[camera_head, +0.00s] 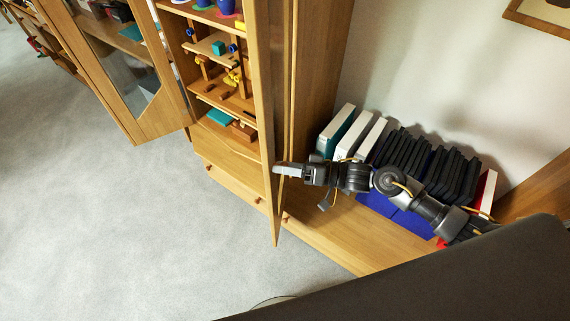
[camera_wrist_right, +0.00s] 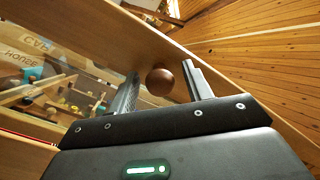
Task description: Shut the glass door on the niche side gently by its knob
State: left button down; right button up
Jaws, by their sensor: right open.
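The niche-side glass door (camera_head: 265,110) stands open, seen nearly edge-on in the head view, to the right of the cabinet shelves. Its wooden frame (camera_wrist_right: 150,40) crosses the right wrist view, with shelves showing through the glass at left. The round brown knob (camera_wrist_right: 160,82) sits between the fingers of my right gripper (camera_wrist_right: 163,85), which is open around it. The knob is hidden in the head view. There my right gripper (camera_head: 282,170) reaches the door from the right. My left gripper is not in view.
The other glass door (camera_head: 157,112) stands open at the left. Shelves (camera_head: 222,95) hold small toys, with drawers (camera_head: 235,181) below. Dark books (camera_head: 415,165) and pale binders (camera_head: 371,135) stand in the niche behind my right arm. Grey floor (camera_head: 130,220) in front is clear.

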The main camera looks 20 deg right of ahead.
grip_shut()
dwell(0.4)
